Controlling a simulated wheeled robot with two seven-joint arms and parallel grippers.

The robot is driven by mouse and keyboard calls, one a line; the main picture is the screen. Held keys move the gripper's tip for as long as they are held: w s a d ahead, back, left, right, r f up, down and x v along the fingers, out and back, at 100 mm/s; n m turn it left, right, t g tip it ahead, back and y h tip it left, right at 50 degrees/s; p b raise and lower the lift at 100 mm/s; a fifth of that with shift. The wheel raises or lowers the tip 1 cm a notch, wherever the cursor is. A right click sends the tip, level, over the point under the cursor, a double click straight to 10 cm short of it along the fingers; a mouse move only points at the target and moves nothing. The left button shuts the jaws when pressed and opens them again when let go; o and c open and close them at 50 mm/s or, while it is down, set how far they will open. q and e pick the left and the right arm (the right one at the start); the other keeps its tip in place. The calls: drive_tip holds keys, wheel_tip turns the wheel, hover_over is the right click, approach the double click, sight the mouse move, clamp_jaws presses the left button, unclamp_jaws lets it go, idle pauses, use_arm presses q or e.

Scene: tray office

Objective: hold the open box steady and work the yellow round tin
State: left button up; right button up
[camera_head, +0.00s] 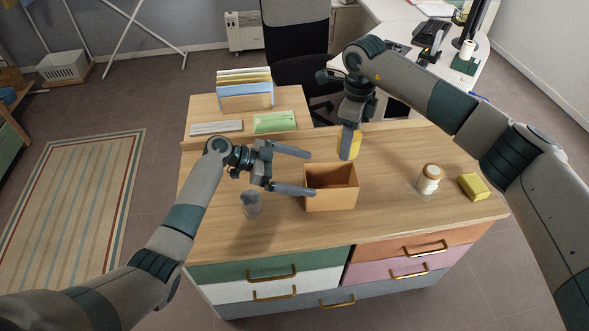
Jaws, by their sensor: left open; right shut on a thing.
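The open box (331,199) is orange-brown and stands upright on the desk, its open top facing up. My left gripper (312,173) is open at the left side of the box, its two fingers pointing right, one near the far left corner and one by the near left part of the rim. I cannot tell whether they touch the box. My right gripper (349,140) points down above and behind the box's right side, shut on the yellow round tin (354,147). The fingers hide part of the tin.
A grey glass (251,204) stands left of the box, below my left gripper. A white jar (429,180) and a yellow block (474,187) are at the right.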

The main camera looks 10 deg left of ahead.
use_arm(q)
hover_over(331, 178)
drive_tip(key=s, duration=0.5)
wheel_tip(331, 178, down, 3)
drive_tip(key=shift+w+a+f, duration=0.1)
drive_tip(key=shift+f, duration=0.1)
drive_tip(key=c, duration=1.1)
